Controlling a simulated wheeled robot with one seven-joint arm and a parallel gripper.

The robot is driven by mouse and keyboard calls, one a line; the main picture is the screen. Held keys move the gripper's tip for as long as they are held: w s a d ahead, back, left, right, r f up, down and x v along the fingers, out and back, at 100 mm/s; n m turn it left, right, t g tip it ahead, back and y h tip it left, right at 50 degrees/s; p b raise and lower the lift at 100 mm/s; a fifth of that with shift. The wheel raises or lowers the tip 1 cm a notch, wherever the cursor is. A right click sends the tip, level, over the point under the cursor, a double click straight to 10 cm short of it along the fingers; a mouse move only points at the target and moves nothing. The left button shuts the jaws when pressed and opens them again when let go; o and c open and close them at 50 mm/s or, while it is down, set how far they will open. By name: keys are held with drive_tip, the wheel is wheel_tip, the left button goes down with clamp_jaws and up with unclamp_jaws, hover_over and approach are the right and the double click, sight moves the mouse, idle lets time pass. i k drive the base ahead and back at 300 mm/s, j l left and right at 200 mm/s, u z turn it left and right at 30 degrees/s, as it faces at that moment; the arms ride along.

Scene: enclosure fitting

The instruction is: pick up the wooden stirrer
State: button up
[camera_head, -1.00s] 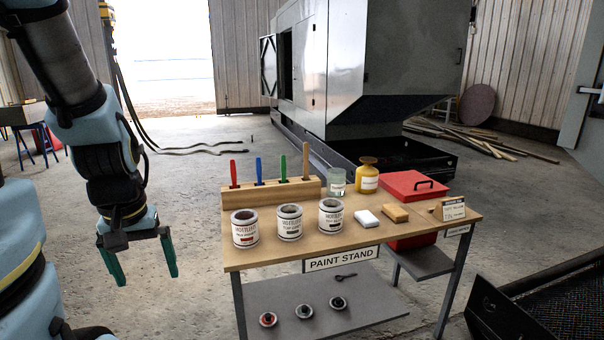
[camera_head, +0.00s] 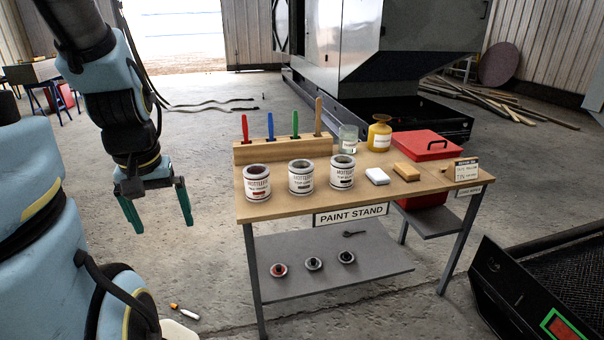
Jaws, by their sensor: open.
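The wooden stirrer (camera_head: 318,115) stands upright in the wooden rack (camera_head: 284,151) at the back of the paint stand. It is the rightmost in the row, beside red (camera_head: 245,127), blue (camera_head: 270,125) and green (camera_head: 295,123) handled sticks. Its lower end is hidden in the rack. My gripper (camera_head: 158,208) is open and empty, fingers pointing down, in the air to the left of the stand. It is apart from the stirrer and the stand.
Three paint cans (camera_head: 301,177) stand in front of the rack. A glass jar (camera_head: 348,138) and a yellow bottle (camera_head: 379,134) are right of the stirrer. Lids (camera_head: 314,264) lie on the lower shelf.

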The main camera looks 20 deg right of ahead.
sight(318, 104)
drive_tip(key=i+l+u, duration=0.15)
drive_tip(key=l, duration=0.3)
drive_tip(key=i+l+u, duration=0.15)
drive_tip(key=l, duration=0.35)
drive_tip(key=i+l+u, duration=0.15)
drive_tip(key=l, duration=0.3)
drive_tip(key=l+u, duration=0.15)
drive_tip(key=l, duration=0.35)
